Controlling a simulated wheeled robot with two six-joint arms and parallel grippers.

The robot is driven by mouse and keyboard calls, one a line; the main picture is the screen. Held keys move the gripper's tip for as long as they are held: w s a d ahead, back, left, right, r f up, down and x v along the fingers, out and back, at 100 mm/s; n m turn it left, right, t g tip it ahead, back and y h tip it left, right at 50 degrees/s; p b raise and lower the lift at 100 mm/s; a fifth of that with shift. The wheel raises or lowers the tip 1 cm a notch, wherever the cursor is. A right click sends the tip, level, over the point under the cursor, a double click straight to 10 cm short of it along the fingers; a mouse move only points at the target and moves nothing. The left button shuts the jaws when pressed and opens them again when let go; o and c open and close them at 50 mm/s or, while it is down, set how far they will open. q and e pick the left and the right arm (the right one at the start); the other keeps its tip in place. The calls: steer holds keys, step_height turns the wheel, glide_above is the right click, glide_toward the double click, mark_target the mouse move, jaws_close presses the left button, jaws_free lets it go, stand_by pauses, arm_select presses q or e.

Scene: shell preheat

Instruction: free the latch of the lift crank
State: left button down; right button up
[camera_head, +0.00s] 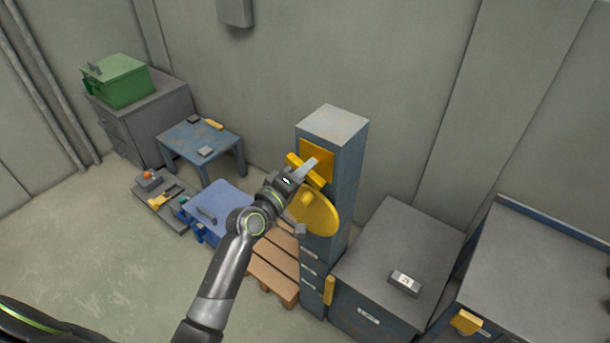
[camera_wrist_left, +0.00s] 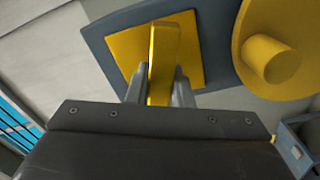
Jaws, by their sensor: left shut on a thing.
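The latch is a yellow bar (camera_head: 293,159) in front of a square yellow plate (camera_head: 320,152) high on a blue-grey column (camera_head: 349,150). In the left wrist view the bar (camera_wrist_left: 165,58) stands between my two fingers, nearly upright in the picture. My left gripper (camera_head: 306,168) is shut on this bar; it also shows in the left wrist view (camera_wrist_left: 160,88). The lift crank, a yellow disc (camera_head: 319,217) with a round knob (camera_head: 305,201), sits just below the latch. In the left wrist view the crank (camera_wrist_left: 249,30) is at the upper right. My right gripper is not in view.
A wooden pallet (camera_head: 272,270) and a blue crate (camera_head: 227,195) stand left of the column. A grey cabinet (camera_head: 402,240) with a small box (camera_head: 405,282) on it stands close on the right. A blue table (camera_head: 203,138) and green box (camera_head: 119,82) are farther back.

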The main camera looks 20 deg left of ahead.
arm_select(q)
steer(key=m, duration=0.1)
steer(key=m+b, duration=0.2)
steer(key=shift+f+m, duration=0.25)
steer(key=shift+m, duration=0.15)
steer(key=m+b, duration=0.3)
steer(key=shift+m, duration=0.3)
steer(key=m+b, duration=0.2)
steer(key=m, duration=0.1)
steer(key=shift+r+m+b, duration=0.1)
steer(key=shift+m+b, duration=0.75)
steer(key=shift+m, duration=0.75)
steer(key=c, duration=1.3)
jaws_free()
steer(key=shift+r, duration=0.1)
steer(key=b+v, duration=0.1)
steer(key=v, duration=1.6)
steer(key=shift+s, duration=0.2)
